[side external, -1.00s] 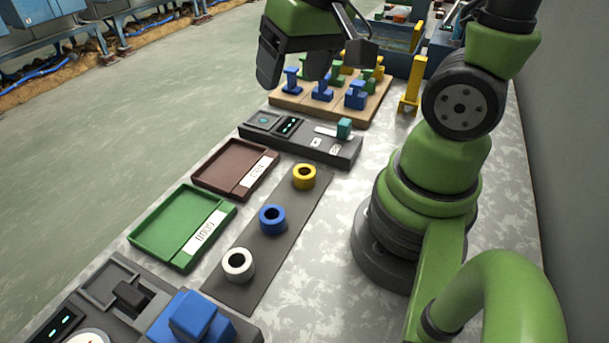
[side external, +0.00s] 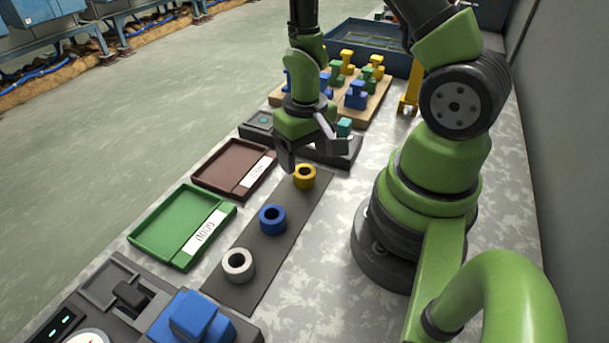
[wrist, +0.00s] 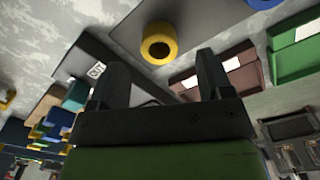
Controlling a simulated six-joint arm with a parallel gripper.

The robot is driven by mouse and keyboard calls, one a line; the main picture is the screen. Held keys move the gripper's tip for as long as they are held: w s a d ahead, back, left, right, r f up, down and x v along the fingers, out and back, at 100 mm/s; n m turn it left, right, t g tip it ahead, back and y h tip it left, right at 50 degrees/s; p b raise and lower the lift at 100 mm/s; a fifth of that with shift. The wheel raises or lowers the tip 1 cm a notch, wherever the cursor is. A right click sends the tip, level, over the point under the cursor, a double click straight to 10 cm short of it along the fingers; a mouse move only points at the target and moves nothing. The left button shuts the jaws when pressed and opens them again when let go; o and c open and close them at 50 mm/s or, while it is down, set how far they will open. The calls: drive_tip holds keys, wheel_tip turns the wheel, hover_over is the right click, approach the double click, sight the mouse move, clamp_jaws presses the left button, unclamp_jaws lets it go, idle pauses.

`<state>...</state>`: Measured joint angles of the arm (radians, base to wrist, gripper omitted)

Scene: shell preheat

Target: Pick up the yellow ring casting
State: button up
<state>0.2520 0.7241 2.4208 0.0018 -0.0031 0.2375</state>
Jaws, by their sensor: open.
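The yellow ring casting (side external: 304,178) stands on the far end of a dark grey strip (side external: 255,278), its hole facing up. It also shows in the wrist view (wrist: 159,45), beyond and between my fingertips. My gripper (side external: 316,160) is open and empty, above and just beyond the yellow ring in the side view. In the wrist view its two fingers (wrist: 163,72) are spread apart, and nothing is between them. A blue ring (side external: 272,219) and a white ring (side external: 238,264) stand in line on the same strip.
A green tray (side external: 160,226) and a brown tray (side external: 214,169) lie left of the strip. A dark device (side external: 338,153) with a teal block stands behind it. A wooden board (side external: 343,117) holds several coloured parts farther back.

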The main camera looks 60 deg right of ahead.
sight(305, 172)
drive_tip(key=shift+w+d+f, duration=0.1)
drive_tip(key=shift+f, duration=1.25)
drive_tip(key=shift+w+d+f, duration=0.1)
drive_tip(key=shift+f, duration=1.2)
drive_tip(key=c, duration=1)
